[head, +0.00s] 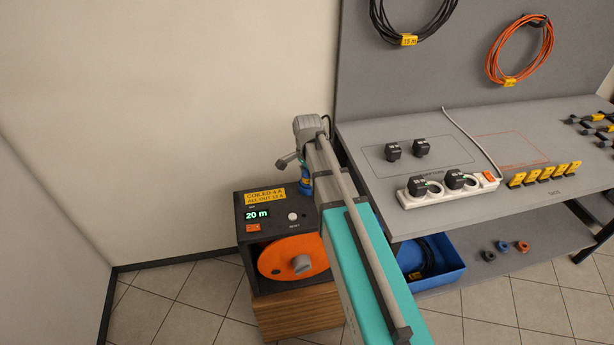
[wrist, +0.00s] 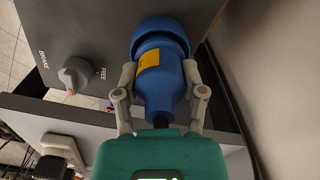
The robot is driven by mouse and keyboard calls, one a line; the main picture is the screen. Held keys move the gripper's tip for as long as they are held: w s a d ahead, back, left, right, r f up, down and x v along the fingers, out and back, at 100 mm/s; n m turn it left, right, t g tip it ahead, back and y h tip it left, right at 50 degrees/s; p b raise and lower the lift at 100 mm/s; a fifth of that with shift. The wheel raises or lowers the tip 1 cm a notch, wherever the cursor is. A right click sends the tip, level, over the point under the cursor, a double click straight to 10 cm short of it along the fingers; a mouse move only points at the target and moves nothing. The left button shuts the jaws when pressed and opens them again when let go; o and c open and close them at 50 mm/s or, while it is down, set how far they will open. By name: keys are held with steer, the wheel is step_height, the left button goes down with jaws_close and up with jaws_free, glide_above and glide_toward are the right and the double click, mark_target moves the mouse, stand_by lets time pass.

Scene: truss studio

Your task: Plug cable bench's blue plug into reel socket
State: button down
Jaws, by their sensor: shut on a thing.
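The blue plug (wrist: 160,88) with a yellow label is between the two grey fingers of my gripper (wrist: 159,68), which is shut on it. Its wide blue front end meets or overlaps the dark panel of the reel box; I cannot tell whether it is seated in a socket. In the head view a little of the blue plug (head: 306,187) shows beside my arm, above the reel box (head: 265,207). My gripper (head: 297,162) is partly hidden by my arm there. The reel socket itself is not clearly visible.
A brake knob (wrist: 75,74) stands left of the plug in the wrist view. The orange reel (head: 290,257) is on the box's front. The grey bench (head: 400,225) with a white power strip (head: 440,188) stands close on the right; a blue bin (head: 455,262) is below.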

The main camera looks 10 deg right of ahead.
steer(key=shift+c, duration=0.4)
jaws_free()
steer(key=shift+o, duration=0.4)
steer(key=shift+r, duration=0.1)
steer(key=shift+r+p, duration=4.45)
steer(key=shift+p, duration=0.1)
steer(key=shift+s, duration=0.1)
